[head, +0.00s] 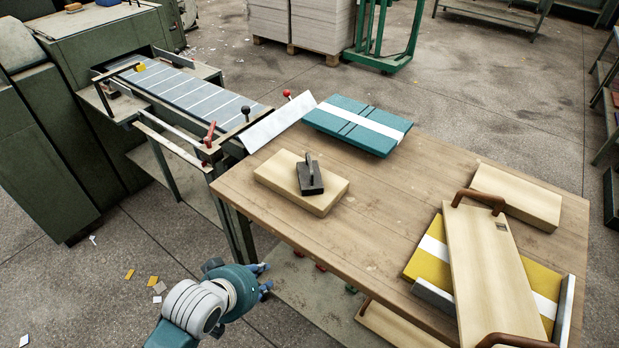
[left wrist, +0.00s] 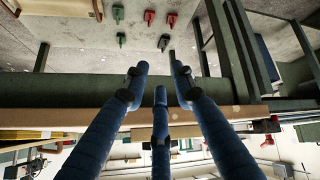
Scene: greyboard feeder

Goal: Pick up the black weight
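The black weight (head: 311,179), a dark block with an upright handle, rests on a pale wooden board (head: 283,187) on the worktable (head: 400,215). My left gripper (head: 265,279) is in front of the table's left front edge, below and left of the weight and well apart from it. In the left wrist view its blue fingers (left wrist: 160,78) are spread, with nothing between them. I cannot make out the weight in that view. My right gripper is in neither view.
A teal stack with a white band (head: 357,124) lies behind the weight. At the right are a yellow stack (head: 424,258), a board with brown handles (head: 490,275) and another board (head: 517,197). The feeder conveyor (head: 190,90) adjoins the table's left. Mid-table is clear.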

